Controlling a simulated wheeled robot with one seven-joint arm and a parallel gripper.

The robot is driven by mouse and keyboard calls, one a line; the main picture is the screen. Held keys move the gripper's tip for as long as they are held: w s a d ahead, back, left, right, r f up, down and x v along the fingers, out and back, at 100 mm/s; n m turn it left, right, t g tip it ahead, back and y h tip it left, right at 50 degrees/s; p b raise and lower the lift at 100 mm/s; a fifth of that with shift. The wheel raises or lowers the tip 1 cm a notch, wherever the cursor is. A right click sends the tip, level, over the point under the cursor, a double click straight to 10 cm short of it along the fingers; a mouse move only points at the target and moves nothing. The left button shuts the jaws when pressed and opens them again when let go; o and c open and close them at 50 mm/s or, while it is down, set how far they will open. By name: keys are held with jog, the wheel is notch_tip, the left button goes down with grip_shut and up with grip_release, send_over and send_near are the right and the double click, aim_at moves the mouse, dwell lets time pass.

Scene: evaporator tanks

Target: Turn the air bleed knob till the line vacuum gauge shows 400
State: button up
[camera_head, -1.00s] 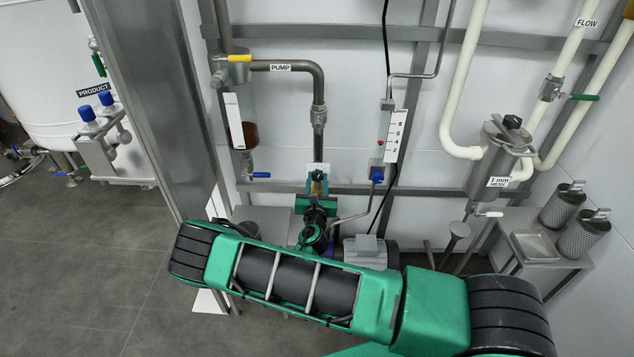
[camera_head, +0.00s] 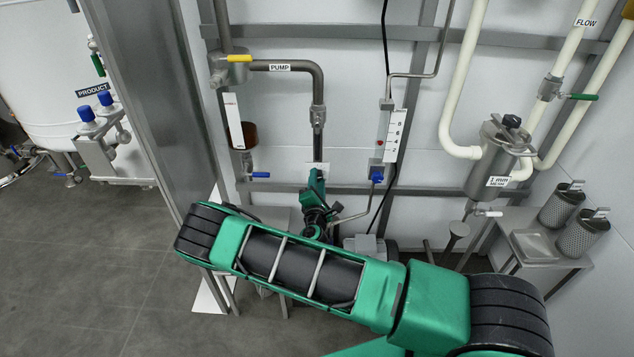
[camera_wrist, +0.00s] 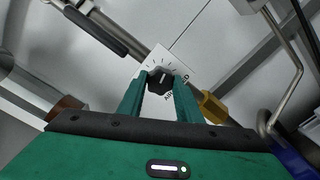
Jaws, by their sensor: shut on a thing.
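The air bleed knob (camera_wrist: 158,84) is black with a pale pointer line. It sits on a white dial plate with tick marks and partly hidden lettering that starts with "AIR". My gripper (camera_wrist: 160,88) has its two green fingers on either side of the knob and is shut on it. In the head view my gripper (camera_head: 316,184) is against the wall rail below the pump pipe, hiding the knob. A white edge of the dial plate (camera_head: 317,167) shows above it. I see no line vacuum gauge with a readable face in either view.
A flow tube (camera_head: 391,137) with a number scale and red float hangs right of my gripper, with a blue valve knob (camera_head: 377,176) below. A sight vessel with brown liquid (camera_head: 243,135) is left. A strainer (camera_head: 492,160) stands right. Open floor lies left.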

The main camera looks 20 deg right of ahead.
jog(key=shift+f+m, duration=0.15)
jog(key=shift+m, duration=1.7)
jog(key=shift+f+m, duration=0.1)
jog(key=shift+m, duration=1.75)
jog(key=shift+s, duration=0.1)
jog(key=o, duration=1)
jog(key=shift+o, duration=0.2)
jog(key=v, duration=1)
jog(key=shift+s+a, duration=0.15)
jog(key=shift+s, duration=0.15)
